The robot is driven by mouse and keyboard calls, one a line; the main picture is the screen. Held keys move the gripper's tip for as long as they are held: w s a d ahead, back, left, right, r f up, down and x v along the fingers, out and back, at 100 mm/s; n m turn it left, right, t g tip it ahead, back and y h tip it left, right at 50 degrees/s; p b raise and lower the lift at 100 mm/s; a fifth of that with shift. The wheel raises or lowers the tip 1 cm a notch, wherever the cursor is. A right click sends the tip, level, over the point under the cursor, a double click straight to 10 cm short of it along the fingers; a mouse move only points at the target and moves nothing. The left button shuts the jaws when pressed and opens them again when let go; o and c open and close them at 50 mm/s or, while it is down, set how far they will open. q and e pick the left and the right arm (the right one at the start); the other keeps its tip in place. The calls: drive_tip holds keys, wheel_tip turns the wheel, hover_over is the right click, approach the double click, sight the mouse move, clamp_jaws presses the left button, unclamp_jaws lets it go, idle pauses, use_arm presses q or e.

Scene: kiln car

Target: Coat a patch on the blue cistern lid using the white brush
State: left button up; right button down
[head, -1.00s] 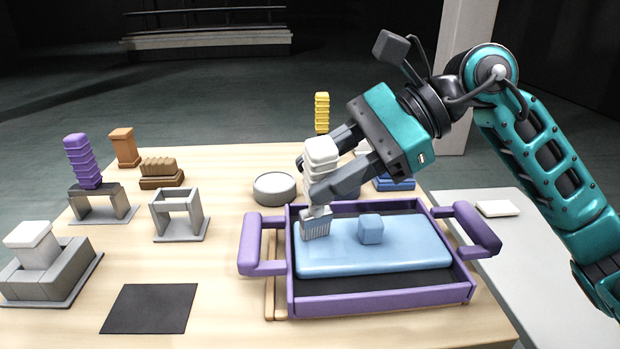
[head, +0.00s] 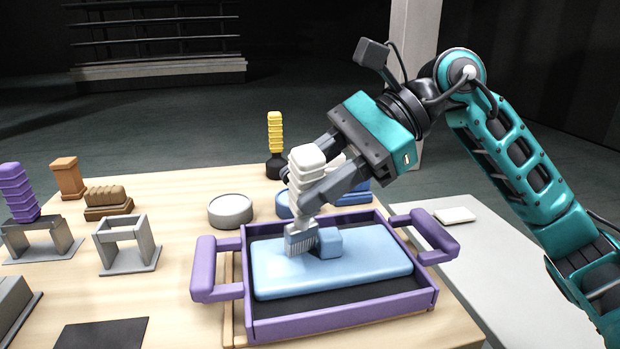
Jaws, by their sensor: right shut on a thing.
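The blue cistern lid (head: 350,275) lies flat in a purple tray (head: 340,323) with two side handles, and has a blue block-shaped knob (head: 329,243) on top. My right gripper (head: 310,180) is shut on the pale ribbed handle of the white brush (head: 306,160), above the back left of the lid. The brush is nearly upright, and its grey bristles are down at the lid, just left of the knob. Whether the bristles touch lid or knob I cannot tell. No coated patch can be made out. My left gripper is not in view.
A round grey dish (head: 230,211) stands behind the tray's left side. A yellow-handled tool (head: 275,135) stands farther back, and blue items are partly hidden behind my gripper. Grey stands (head: 128,245), a brown brush (head: 108,200) and a purple-handled tool (head: 17,190) are at left.

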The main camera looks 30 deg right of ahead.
drive_tip(key=shift+r+p, duration=2.25)
drive_tip(key=shift+r, duration=0.8)
wheel_tip(320, 180, up, 3)
drive_tip(key=p, duration=0.2)
drive_tip(key=shift+r+p, duration=0.1)
drive_tip(key=shift+p, duration=0.2)
